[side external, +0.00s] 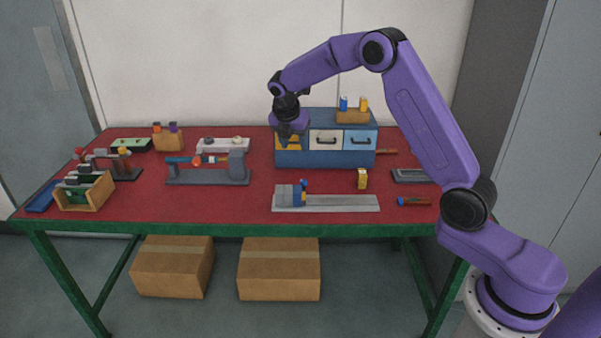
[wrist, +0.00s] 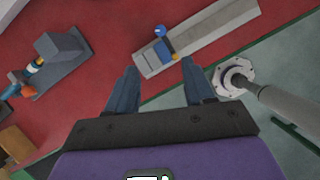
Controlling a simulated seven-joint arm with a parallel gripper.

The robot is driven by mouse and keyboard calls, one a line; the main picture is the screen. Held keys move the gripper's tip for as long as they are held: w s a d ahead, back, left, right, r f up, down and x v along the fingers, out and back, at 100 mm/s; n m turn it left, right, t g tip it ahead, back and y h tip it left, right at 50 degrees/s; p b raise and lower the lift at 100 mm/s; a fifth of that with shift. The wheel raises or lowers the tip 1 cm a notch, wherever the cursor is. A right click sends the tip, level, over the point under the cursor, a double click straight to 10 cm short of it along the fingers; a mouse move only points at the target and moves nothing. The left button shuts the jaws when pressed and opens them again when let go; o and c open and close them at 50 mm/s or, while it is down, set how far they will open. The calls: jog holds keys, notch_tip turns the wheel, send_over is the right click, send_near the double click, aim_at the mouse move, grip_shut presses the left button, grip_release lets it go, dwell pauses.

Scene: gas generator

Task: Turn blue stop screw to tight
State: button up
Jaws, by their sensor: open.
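The blue stop screw (side external: 304,184) shows as a small blue knob at the left part of a long grey rail fixture (side external: 340,203) near the table's front edge. In the wrist view the blue knob (wrist: 159,31) stands beside a blue block (wrist: 163,50) on the rail (wrist: 215,33), with a small yellow part close by. My gripper (side external: 285,142) hangs in front of the blue drawer cabinet, apart from the screw. In the wrist view my gripper (wrist: 160,72) has its fingers spread with nothing between them. How tight the screw is cannot be seen.
The blue drawer cabinet (side external: 290,158) stands behind the rail. A grey fixture with a blue and orange piece (side external: 210,177) is to its left. A small yellow block (side external: 362,179) and a screwdriver (side external: 414,201) lie to the right. Red tabletop (side external: 225,205) is bare left of the rail.

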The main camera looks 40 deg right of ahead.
aim_at(304, 181)
jog(key=shift+n, duration=0.4)
jog(key=x, duration=1.7)
jog(key=shift+d+f, duration=0.1)
jog(key=shift+f, duration=0.1)
jog(key=shift+c, duration=0.4)
grip_shut()
